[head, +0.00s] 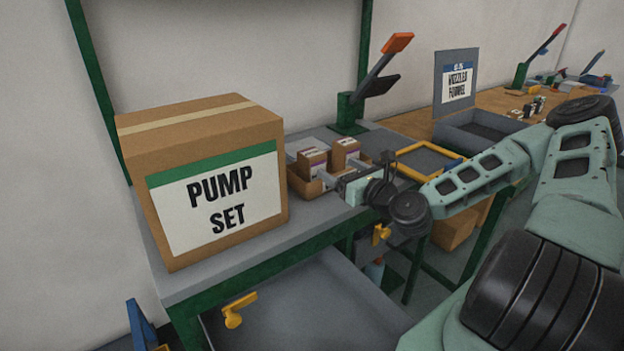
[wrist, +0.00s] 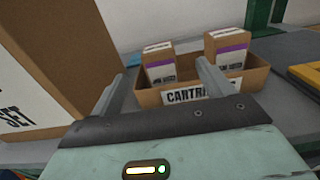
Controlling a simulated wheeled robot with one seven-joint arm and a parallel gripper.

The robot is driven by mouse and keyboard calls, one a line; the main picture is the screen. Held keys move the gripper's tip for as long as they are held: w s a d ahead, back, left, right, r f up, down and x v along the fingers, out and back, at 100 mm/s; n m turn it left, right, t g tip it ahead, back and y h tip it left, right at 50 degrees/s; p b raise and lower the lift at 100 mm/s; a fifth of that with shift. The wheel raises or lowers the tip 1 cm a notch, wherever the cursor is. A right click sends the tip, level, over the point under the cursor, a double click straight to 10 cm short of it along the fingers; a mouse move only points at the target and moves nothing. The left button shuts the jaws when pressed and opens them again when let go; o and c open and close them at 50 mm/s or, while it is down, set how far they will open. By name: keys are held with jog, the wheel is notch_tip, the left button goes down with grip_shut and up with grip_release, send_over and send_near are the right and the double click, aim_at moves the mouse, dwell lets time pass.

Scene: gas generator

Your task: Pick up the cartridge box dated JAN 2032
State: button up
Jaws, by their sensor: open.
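Two small brown cartridge boxes with white and purple labels stand upright in a low cardboard tray (wrist: 258,82) marked "CARTRI…". In the wrist view the left cartridge box (wrist: 160,66) stands between the lines of my fingers, and the right cartridge box (wrist: 229,50) stands to the right of them. The head view also shows the left box (head: 312,162) and the right box (head: 345,152). The dates on their labels are too small to read for certain. My gripper (wrist: 168,82) is open and empty, at the near side of the tray, its right finger overlapping the tray's front in view.
A large "PUMP SET" carton (head: 215,180) stands close on the left of the tray. A yellow frame (head: 428,160) lies to the right. A green post with a red-tipped lever (head: 372,85) stands behind. An open drawer (head: 310,310) is below the bench.

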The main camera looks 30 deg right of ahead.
jog(key=p, duration=0.1)
send_near(308, 150)
jog(key=w, duration=0.4)
jog(key=shift+w+d, duration=0.1)
jog(key=shift+w+a+f+p, duration=0.15)
jog(key=shift+w+p, duration=0.25)
jog(key=shift+w, duration=1.05)
jog(key=shift+w+a+p, duration=0.15)
jog(key=shift+w+p, duration=0.25)
jog(key=shift+w, duration=1.1)
jog(key=c, duration=1.1)
